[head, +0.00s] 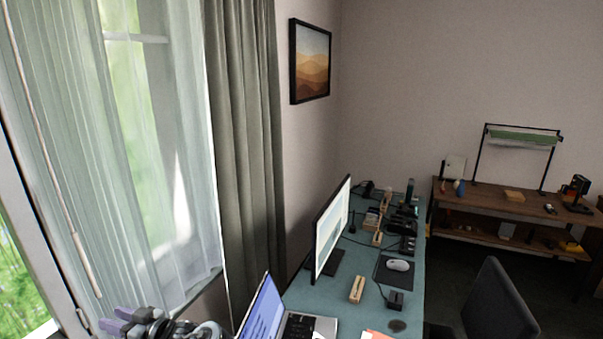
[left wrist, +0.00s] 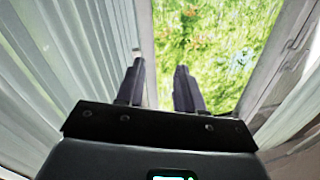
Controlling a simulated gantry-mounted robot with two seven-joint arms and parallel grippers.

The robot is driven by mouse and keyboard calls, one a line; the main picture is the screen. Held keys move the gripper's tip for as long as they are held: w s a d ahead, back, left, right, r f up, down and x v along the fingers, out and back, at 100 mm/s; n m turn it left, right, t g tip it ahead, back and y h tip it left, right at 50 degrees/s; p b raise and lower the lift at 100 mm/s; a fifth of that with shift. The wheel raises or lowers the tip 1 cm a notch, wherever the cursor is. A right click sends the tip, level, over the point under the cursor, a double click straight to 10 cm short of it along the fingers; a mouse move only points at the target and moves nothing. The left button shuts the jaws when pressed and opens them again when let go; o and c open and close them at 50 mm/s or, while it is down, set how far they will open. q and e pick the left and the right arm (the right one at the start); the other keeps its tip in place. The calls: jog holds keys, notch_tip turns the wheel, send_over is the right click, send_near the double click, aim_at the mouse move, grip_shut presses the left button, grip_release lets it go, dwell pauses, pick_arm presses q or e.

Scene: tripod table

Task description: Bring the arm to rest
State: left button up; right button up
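My left gripper (head: 122,320) shows at the bottom left of the head view, in front of the sheer curtain and beside the window. In the left wrist view its two dark fingers (left wrist: 160,68) stand apart with nothing between them. Past the fingers are the window frame and green grass outside. Most of my left arm is cut off by the lower edge of the head view. My right gripper shows in neither view.
A sheer curtain (head: 145,140) and a grey drape (head: 245,130) hang close to the left gripper. A laptop (head: 262,312) and a monitor (head: 331,228) stand on the teal desk (head: 330,298). A chair (head: 497,300) and wooden workbench (head: 480,206) are at right.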

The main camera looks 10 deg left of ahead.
pick_arm(q)
jog(key=s+d+f+m+t+h, duration=0.2)
jog(key=s+f+m+t, duration=0.25)
jog(key=s+f, duration=0.4)
jog(key=s+d+f+m+t+h, duration=0.1)
jog(key=s+f+m+t+h, duration=0.3)
jog(key=f, duration=0.7)
jog(key=s+d+m+g+h, duration=0.1)
jog(key=s+d+m+h, duration=0.4)
jog(key=d, duration=0.7)
jog(key=s+d+m+h, duration=0.3)
jog(key=s+d+h, duration=0.25)
jog(key=d, duration=0.75)
jog(key=s+d+r+g+h, duration=0.2)
jog(key=s+d+g, duration=0.25)
jog(key=s, duration=0.25)
notch_tip(320, 180, up, 26)
jog(key=p, duration=2.6)
jog(key=shift+w+a+m, duration=0.3)
jog(key=shift+w+m, duration=0.05)
jog(key=shift+a, duration=0.1)
